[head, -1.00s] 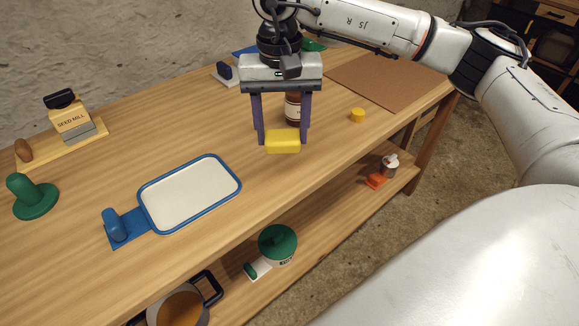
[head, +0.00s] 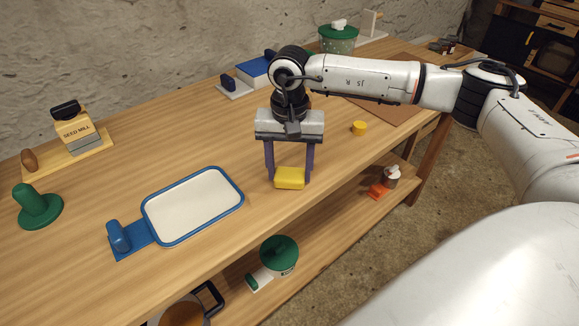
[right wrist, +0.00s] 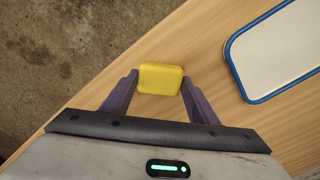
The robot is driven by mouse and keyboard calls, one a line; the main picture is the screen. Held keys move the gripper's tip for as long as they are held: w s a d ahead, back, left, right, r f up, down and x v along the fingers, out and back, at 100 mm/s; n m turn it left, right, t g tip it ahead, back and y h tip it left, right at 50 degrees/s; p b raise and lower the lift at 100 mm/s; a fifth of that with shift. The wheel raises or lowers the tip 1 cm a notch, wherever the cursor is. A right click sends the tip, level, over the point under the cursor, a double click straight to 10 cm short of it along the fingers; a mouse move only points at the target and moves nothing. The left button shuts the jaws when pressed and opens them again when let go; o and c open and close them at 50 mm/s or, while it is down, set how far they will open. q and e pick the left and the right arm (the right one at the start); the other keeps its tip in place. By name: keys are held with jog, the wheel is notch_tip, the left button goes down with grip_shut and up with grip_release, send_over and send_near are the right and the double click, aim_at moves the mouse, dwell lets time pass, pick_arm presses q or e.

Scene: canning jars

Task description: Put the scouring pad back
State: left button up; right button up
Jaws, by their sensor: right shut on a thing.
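A yellow block (head: 290,178), which looks like the scouring pad, is between the fingertips of my right gripper (head: 289,180). The gripper is shut on it and points down near the table's front edge. I cannot tell whether the pad touches the tabletop. The right wrist view shows the pad (right wrist: 161,79) between the two purple fingers, with the table edge and floor at upper left. A tray (head: 237,184) with a blue rim and white inside lies to the left of the pad, apart from it. My left gripper is not in view.
A green knobbed piece (head: 38,206) and a seed mill (head: 76,130) stand at the left. A green-lidded container (head: 279,254) stands on the lower shelf (head: 330,222). Bare tabletop surrounds the gripper.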

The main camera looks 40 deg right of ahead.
aim_at(289, 174)
jog(key=shift+f, duration=0.15)
jog(key=o, duration=1)
jog(key=shift+r, duration=0.4)
notch_tip(289, 174, up, 12)
jog(key=shift+f+b, duration=0.2)
jog(key=shift+b, duration=0.55)
